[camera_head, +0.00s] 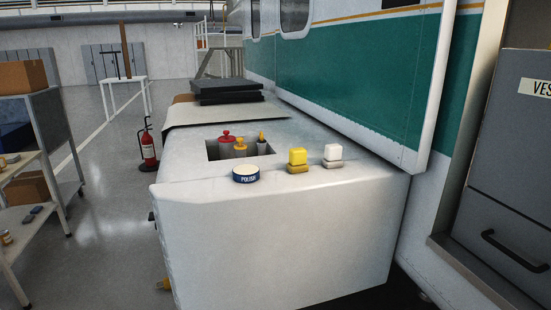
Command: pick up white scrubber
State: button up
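A white scrubber (333,152) stands upright on top of the white cabinet (280,245), near its right front edge. It has a white block on top and a tan-grey base that rests on the surface. My gripper is not in the head view.
A polish tin (246,175) sits left of the scrubbers. Behind it is a recess holding red and yellow-topped items (240,148). A shelf (58,130) and fire extinguisher (147,150) stand left.

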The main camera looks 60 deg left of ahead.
aim_at(332, 153)
jog(key=u, duration=1.7)
